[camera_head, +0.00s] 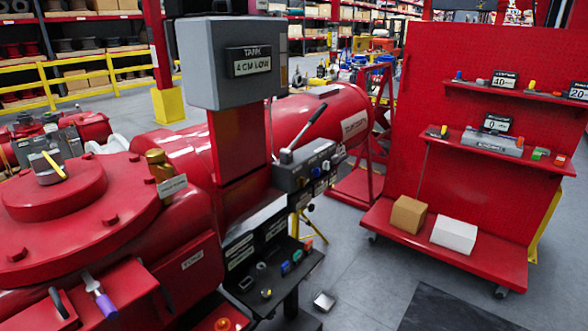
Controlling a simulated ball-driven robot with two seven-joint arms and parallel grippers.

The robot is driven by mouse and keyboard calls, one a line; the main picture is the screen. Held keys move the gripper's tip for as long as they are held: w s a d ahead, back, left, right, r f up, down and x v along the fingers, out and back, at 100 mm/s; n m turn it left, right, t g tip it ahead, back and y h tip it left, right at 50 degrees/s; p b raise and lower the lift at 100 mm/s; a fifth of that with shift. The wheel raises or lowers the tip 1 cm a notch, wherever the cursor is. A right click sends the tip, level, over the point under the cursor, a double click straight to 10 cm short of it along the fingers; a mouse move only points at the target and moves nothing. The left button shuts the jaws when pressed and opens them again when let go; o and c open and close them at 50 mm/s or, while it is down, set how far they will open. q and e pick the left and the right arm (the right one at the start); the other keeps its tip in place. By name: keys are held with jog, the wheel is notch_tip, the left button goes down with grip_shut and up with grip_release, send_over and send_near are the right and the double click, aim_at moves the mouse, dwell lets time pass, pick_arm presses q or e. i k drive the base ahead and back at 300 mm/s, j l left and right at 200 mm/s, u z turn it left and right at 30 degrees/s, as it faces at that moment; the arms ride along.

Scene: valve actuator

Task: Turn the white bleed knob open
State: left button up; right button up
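The grey control block (300,168) with a long lever (308,132) sits at the middle, on the red actuator stand. Its right-hand face carries several small knobs and labels. A small pale knob (325,165) shows there, but it is too small to tell whether it is the white bleed knob or how it is turned. A grey display box (225,62) above reads "TANK 4 CM LOW". Neither of my grippers is in view.
A shelf (270,275) with small coloured parts sits below the block. A red tank with a flanged lid (65,210) fills the left. A red pegboard cart (460,150) stands at right, with boxes on its base.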

aim_at(325, 165)
jog(key=i+l+u, duration=0.1)
jog(key=i+l, duration=0.15)
jog(key=i+l+u, duration=0.1)
jog(key=l, duration=0.3)
jog(key=i+l+u, duration=0.1)
jog(key=i+l, duration=0.2)
jog(key=i+l+u, duration=0.1)
jog(key=l, duration=0.3)
jog(key=i+l+u, duration=0.1)
jog(key=i+l, duration=0.35)
jog(key=l, duration=0.3)
jog(key=i+l+u, duration=0.15)
jog(key=l, duration=0.25)
jog(key=i+l+u, duration=0.1)
jog(key=l, duration=0.3)
jog(key=i, duration=0.1)
